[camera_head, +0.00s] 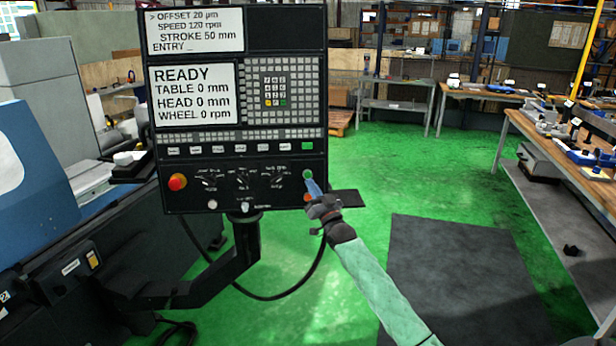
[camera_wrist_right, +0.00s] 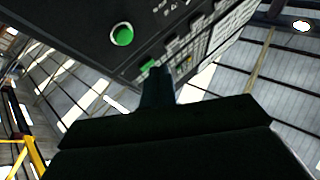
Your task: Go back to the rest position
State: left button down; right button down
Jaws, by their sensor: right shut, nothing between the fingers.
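My right gripper (camera_head: 315,190) is at the lower right corner of the black control panel (camera_head: 255,185) in the head view. Its fingers are shut and empty. The fingertips are just below a green button (camera_head: 308,175); I cannot tell whether they touch the panel. In the right wrist view, the shut fingers (camera_wrist_right: 156,80) point up toward the panel, and a round green button (camera_wrist_right: 122,34) shows to their left. An orange button (camera_head: 308,197) is partly hidden by the gripper. My left gripper is not in view.
The panel stands on a black arm (camera_head: 245,255) with a hanging cable. A red knob (camera_head: 177,182) is on its lower left. The blue-grey grinder (camera_head: 35,190) is at the left. A dark mat (camera_head: 450,270) lies on the green floor. Workbenches (camera_head: 560,150) stand at the right.

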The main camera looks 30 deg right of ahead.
dwell(0.4)
